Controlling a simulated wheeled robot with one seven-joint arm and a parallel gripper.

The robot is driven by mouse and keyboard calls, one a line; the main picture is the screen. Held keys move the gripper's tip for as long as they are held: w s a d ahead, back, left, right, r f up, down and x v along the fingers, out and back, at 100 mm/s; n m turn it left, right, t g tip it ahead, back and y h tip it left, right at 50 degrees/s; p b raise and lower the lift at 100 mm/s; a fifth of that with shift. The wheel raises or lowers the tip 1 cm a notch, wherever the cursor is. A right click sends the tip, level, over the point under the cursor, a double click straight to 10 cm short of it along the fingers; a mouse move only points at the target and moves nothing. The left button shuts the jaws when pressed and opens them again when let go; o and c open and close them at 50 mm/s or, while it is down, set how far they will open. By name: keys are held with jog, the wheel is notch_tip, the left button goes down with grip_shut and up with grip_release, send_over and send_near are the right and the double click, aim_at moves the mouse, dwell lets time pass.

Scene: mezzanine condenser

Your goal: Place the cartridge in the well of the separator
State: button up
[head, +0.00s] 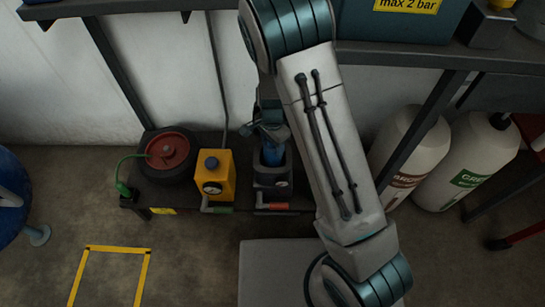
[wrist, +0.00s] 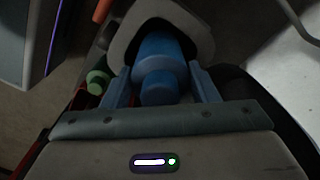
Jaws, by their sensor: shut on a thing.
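The blue cartridge (head: 272,153) is upright at the separator (head: 272,178), a dark grey unit with a small round gauge on the low bench. In the wrist view the cartridge (wrist: 160,55) lies between the two blue-grey fingers of my gripper (wrist: 162,88), which is shut on it. The separator's grey rim (wrist: 122,42) curves around the cartridge's far end there. The cartridge's lower end is hidden, so I cannot tell how deep it sits in the well. In the head view my gripper (head: 270,130) is above the separator, partly hidden by my arm.
A yellow box (head: 214,175) with a green-handled lever stands left of the separator. White gas cylinders (head: 408,150) stand right, and a shelf (head: 430,55) runs above.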

aim_at(272, 154)
jog(key=shift+f+b, duration=1.05)
jog(key=shift+f, duration=1.65)
jog(key=shift+f, duration=0.15)
jog(key=o, duration=0.8)
notch_tip(272, 154, up, 12)
jog(key=p, duration=0.4)
jog(key=shift+p, duration=0.4)
